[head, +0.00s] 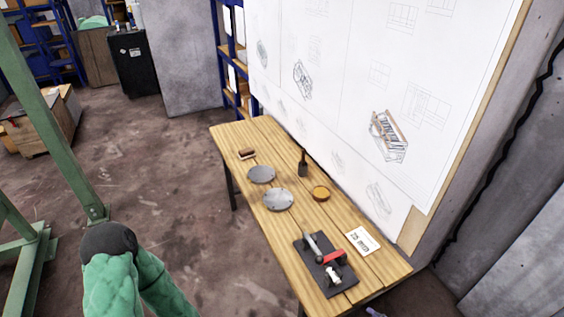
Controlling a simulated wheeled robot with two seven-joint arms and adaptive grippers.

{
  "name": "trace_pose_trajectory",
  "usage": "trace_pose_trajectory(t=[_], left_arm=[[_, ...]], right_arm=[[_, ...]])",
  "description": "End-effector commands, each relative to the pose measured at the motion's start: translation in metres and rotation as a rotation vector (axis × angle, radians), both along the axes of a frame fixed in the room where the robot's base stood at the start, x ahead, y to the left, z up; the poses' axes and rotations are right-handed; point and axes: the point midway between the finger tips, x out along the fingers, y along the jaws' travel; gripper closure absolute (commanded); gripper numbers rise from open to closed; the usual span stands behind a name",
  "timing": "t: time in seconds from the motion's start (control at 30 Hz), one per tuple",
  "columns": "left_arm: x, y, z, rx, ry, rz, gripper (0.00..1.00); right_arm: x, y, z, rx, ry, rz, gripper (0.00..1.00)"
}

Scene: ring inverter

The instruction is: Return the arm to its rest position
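A green padded arm link of mine (112,285) with a dark rounded end (108,239) shows at the lower left of the head view. It is apart from the wooden table (240,135), over the floor to the table's left. No gripper fingers show on it. Neither my left nor my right gripper is in view, so what they hold is hidden.
A green post (60,130) stands left.

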Motion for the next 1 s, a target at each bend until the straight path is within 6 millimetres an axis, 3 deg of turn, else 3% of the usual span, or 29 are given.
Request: trace_pose_trajectory(t=[0.27,0.57,0.7,0.8,1.0], left_arm=[[0.000,0.000,0.000,0.000,-0.001,0.001,0.00],[0.000,0.000,0.000,0.000,-0.001,0.000,0.00],[0.000,0.000,0.000,0.000,-0.001,0.000,0.00],[0.000,0.000,0.000,0.000,-0.001,0.000,0.00],[0.000,0.000,0.000,0.000,-0.001,0.000,0.00]], right_arm=[[-0.013,0.043,-0.020,0.039,0.149,0.175,0.46],[-0.053,0.098,-0.056,-0.003,0.416,0.469,0.46],[-0.081,0.119,-0.083,-0.125,0.577,0.653,0.46],[-0.095,0.123,-0.103,-0.255,0.656,0.756,0.46],[-0.091,0.127,-0.137,-0.552,0.684,0.876,0.46]])
